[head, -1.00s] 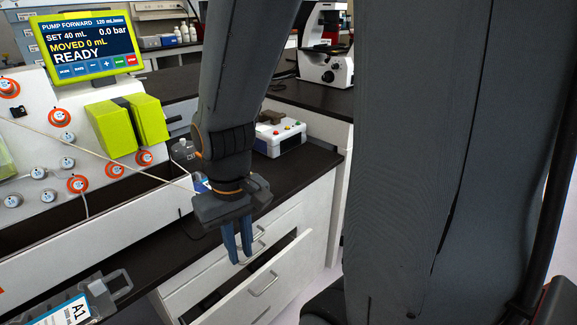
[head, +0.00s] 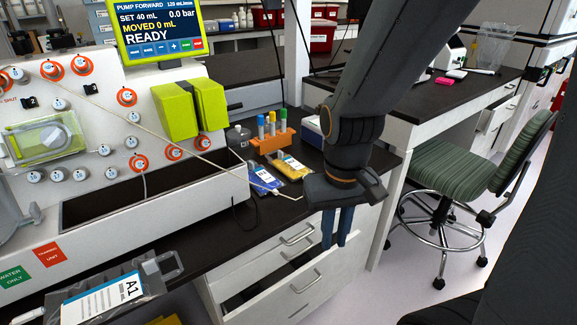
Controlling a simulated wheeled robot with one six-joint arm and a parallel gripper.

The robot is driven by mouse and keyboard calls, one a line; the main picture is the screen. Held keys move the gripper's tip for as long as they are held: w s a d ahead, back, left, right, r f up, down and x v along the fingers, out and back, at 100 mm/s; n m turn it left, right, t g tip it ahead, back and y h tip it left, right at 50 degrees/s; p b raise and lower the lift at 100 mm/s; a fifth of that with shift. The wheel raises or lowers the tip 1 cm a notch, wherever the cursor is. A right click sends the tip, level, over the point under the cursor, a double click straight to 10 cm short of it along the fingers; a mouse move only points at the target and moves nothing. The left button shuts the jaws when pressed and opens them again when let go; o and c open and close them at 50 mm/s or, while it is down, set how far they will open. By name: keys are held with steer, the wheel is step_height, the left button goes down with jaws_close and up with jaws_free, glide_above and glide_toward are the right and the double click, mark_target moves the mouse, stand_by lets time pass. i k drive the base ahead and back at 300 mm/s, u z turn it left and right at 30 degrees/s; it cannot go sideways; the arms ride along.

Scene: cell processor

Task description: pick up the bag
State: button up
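Several bags are in view. A clear bag labelled A1 (head: 112,293) lies at the lower left, with a clear loop handle at its right end. A blue bag with a white label (head: 262,178) and a yellow bag with a label (head: 291,167) lie side by side on the dark bench by the pump unit. My gripper (head: 335,244) points down with its two blue fingers close together, in front of the bench edge and right of these bags. Nothing shows between the fingers, but whether they are apart is unclear.
The white pump unit (head: 105,222) with its screen fills the left. An orange rack with tubes (head: 271,140) stands behind the bags. A drawer (head: 305,284) is pulled out below the bench edge. A green chair (head: 455,166) stands at right on open floor.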

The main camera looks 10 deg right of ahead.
mark_target(293, 168)
steer(key=k, duration=0.65)
steer(key=z, duration=0.35)
steer(key=i, duration=1.05)
steer(key=z, duration=0.5)
